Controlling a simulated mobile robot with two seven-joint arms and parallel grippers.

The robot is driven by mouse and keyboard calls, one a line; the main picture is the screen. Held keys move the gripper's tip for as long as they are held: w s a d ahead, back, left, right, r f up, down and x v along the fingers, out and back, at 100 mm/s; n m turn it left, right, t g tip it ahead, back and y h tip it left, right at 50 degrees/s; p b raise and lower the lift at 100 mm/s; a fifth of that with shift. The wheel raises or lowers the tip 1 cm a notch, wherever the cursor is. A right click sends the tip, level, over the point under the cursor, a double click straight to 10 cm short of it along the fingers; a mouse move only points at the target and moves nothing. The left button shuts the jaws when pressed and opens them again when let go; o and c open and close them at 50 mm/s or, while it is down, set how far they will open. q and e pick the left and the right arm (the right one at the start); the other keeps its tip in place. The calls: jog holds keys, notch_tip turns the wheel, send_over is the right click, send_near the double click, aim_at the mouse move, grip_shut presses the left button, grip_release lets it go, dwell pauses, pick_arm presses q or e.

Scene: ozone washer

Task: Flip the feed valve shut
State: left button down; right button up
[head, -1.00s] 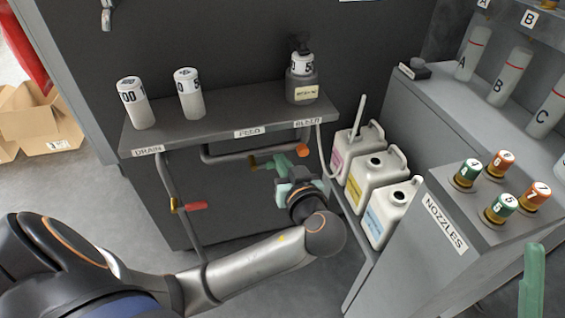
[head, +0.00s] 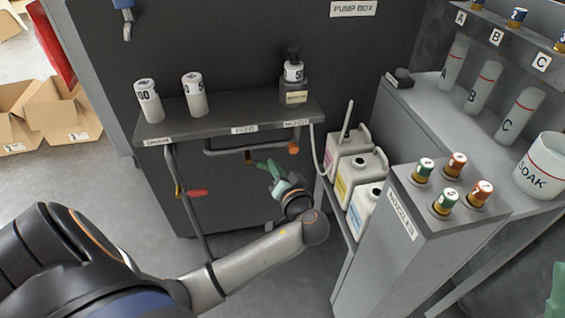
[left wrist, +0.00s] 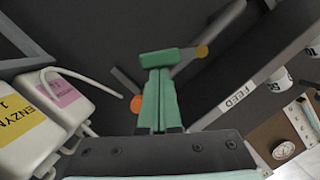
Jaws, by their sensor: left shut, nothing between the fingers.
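The feed valve's brass body (head: 249,157) sits below the FEED label (head: 243,130) under the shelf. Its green handle (head: 262,165) sticks out to the right and slightly down. In the left wrist view the handle (left wrist: 158,58) lies just ahead of my fingertips, with brass (left wrist: 202,51) at its right. My left gripper (head: 273,172) is shut and empty, at the handle's right end. Its green fingers (left wrist: 160,76) are together in the wrist view; whether they touch the handle I cannot tell. Only a green part of my right gripper (head: 558,292) shows at the lower right edge.
An orange bleed knob (head: 293,147) is close to the right of the feed valve. The red drain handle (head: 197,193) is to the left. White jugs (head: 349,142) and the NOZZLES cabinet (head: 400,215) stand to the right. Canisters (head: 148,102) stand on the shelf (head: 220,120).

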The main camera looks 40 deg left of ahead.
pick_arm(q)
jog(key=shift+s+a+f+m+y+p, duration=0.4)
jog(key=shift+f+m, duration=0.35)
jog(key=shift+m, duration=0.8)
jog(key=shift+s+a+f+m+y+p, duration=0.45)
jog(key=shift+f+m, duration=0.3)
jog(key=shift+m, duration=0.75)
jog(key=shift+s+a+f+m+y+p, duration=0.25)
jog(key=shift+s+f+m+y+p, duration=0.4)
jog(key=shift+m, duration=0.9)
pick_arm(e)
jog(key=shift+d+r, duration=0.15)
jog(key=shift+r, duration=0.55)
jog(key=shift+d+r, duration=0.15)
jog(key=shift+r, duration=0.55)
pick_arm(q)
jog(key=shift+w+f, duration=0.1)
jog(key=shift+w, duration=0.15)
jog(key=shift+w+b, duration=0.1)
jog(key=shift+b, duration=0.2)
pick_arm(e)
jog(key=shift+d, duration=0.15)
